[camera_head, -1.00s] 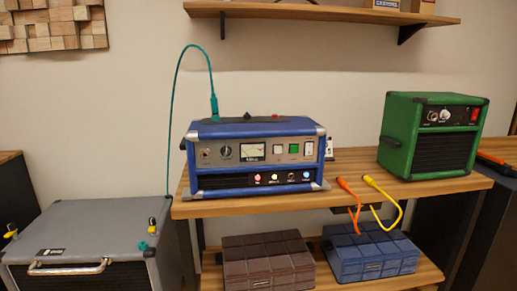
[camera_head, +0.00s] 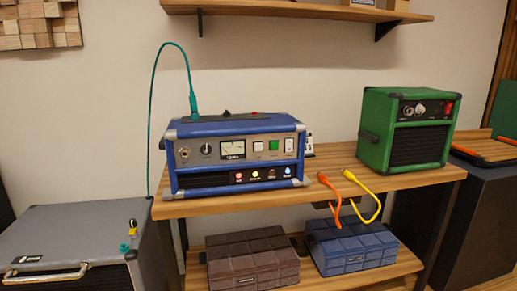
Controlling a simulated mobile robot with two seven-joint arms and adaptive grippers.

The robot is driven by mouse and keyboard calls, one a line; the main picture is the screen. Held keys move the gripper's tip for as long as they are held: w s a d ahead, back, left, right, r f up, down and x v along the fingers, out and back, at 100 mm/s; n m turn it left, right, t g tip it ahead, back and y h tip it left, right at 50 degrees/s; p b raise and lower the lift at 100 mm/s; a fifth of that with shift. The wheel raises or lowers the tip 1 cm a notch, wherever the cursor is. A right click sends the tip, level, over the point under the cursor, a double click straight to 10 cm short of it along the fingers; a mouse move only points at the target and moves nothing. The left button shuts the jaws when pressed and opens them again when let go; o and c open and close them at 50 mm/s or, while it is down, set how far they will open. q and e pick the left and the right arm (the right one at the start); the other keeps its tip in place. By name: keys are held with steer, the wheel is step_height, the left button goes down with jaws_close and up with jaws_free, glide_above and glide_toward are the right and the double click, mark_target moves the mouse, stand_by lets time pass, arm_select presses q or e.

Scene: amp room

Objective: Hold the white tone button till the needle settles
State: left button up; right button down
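The blue amp (camera_head: 236,152) stands on the upper wooden shelf of the bench. Its silver front panel carries a needle meter (camera_head: 232,150) with a pale face; the needle's position is too small to read. Right of the meter sit a small pale square, a green button (camera_head: 274,145) and a whitish button (camera_head: 289,145) at the far right. I cannot tell for sure which pale one is the white tone button. Below, red, yellow and blue lamps glow in a row. A teal cable (camera_head: 152,115) is plugged into the amp's top. Neither of my grippers is in view.
A green amp (camera_head: 405,130) stands at the right of the bench (camera_head: 330,165). Orange (camera_head: 327,185) and yellow (camera_head: 365,185) cables hang over its front edge. Brown (camera_head: 252,262) and blue (camera_head: 350,245) cases sit below. A grey cabinet (camera_head: 70,235) stands at the left.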

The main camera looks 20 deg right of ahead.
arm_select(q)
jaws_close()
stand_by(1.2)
